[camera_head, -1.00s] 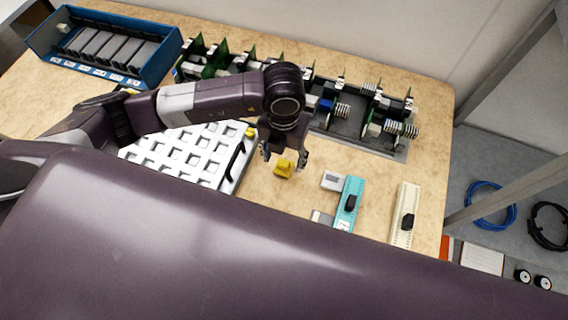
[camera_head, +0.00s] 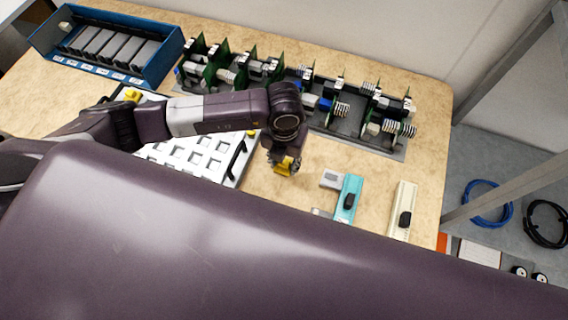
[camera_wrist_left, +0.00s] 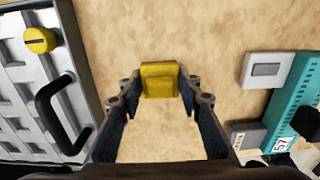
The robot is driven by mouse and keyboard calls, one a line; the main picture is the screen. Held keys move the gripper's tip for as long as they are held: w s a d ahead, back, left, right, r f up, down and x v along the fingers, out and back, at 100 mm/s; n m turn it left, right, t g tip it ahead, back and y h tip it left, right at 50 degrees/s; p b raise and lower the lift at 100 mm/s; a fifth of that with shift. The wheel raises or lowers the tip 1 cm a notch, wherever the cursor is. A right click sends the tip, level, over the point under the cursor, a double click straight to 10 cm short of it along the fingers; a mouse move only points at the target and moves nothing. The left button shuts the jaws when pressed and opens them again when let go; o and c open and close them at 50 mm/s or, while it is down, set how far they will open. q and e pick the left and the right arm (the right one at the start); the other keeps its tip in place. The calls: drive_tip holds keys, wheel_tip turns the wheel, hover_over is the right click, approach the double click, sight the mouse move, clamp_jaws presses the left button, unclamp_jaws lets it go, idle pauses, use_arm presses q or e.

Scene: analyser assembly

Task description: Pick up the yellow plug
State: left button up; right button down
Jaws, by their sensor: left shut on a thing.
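The yellow plug (camera_head: 285,165) is between the fingers of my left gripper (camera_head: 284,163), over the bare wooden tabletop beside the white tray. In the left wrist view the plug (camera_wrist_left: 159,80) is a small yellow block. The fingertips of my left gripper (camera_wrist_left: 159,84) are on its two sides, shut on it. I cannot tell whether the plug still touches the table. My right gripper does not show.
A white tray (camera_head: 232,180) with black handles lies left of the gripper. To the right are a teal module (camera_head: 352,188) and a cream module (camera_head: 404,200). Green circuit boards (camera_head: 330,92) stand on a rack behind. A blue bin (camera_head: 165,62) is at the back left.

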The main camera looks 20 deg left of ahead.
use_arm(q)
drive_tip(key=shift+c, duration=0.5)
drive_tip(key=shift+r, duration=0.1)
drive_tip(key=shift+r, duration=0.2)
wheel_tip(320, 180, up, 20)
drive_tip(key=b, duration=0.3)
drive_tip(key=shift+f, duration=0.25)
